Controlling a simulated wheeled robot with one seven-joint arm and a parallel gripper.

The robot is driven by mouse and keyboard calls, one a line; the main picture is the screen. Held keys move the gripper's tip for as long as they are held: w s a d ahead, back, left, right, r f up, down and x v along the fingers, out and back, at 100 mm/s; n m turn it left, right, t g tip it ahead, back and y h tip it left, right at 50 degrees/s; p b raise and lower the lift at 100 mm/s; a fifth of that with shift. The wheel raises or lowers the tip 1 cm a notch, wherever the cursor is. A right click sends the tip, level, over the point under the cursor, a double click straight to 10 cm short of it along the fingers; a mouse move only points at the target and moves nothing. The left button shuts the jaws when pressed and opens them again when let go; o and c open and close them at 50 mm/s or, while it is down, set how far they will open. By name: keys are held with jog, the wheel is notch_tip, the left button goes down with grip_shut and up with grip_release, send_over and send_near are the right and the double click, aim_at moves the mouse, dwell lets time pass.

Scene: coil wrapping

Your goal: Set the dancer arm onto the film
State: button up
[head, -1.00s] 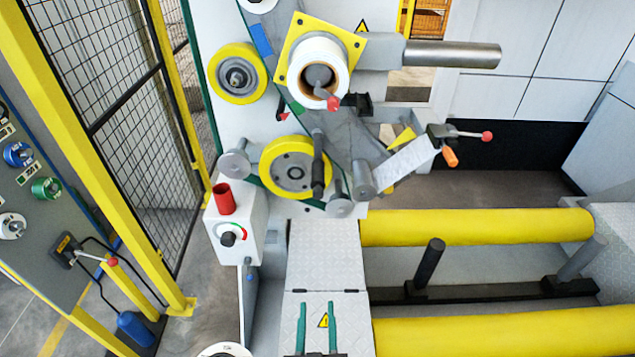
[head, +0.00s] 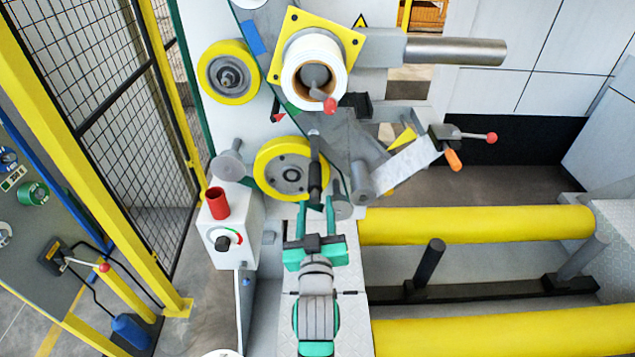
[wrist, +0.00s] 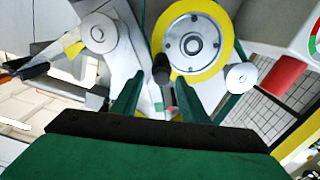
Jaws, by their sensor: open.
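The dancer arm (head: 315,178) hangs in front of the yellow wheel (head: 280,168) and ends in a dark grip; it also shows in the wrist view (wrist: 161,68). The white film (head: 408,167) slants from a grey roller (head: 364,181) up to the clamp with an orange handle. My gripper (head: 316,205) is open, its teal fingers pointing up just below the dark grip. In the wrist view the fingers (wrist: 157,85) stand on either side of the grip's lower end, apart from it. Whether the grip's end lies between the fingertips I cannot tell.
The white film roll (head: 309,78) sits above on a yellow plate. A clamp (head: 443,140) with a red-knobbed lever is at right. A control box (head: 228,232) with a red cup stands left of my arm. Yellow rollers (head: 480,225) lie at right.

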aim_at(316, 183)
jog(key=w, duration=0.8)
jog(key=shift+a, duration=0.2)
jog(key=shift+w+d, duration=0.1)
jog(key=shift+w, duration=0.45)
grip_shut()
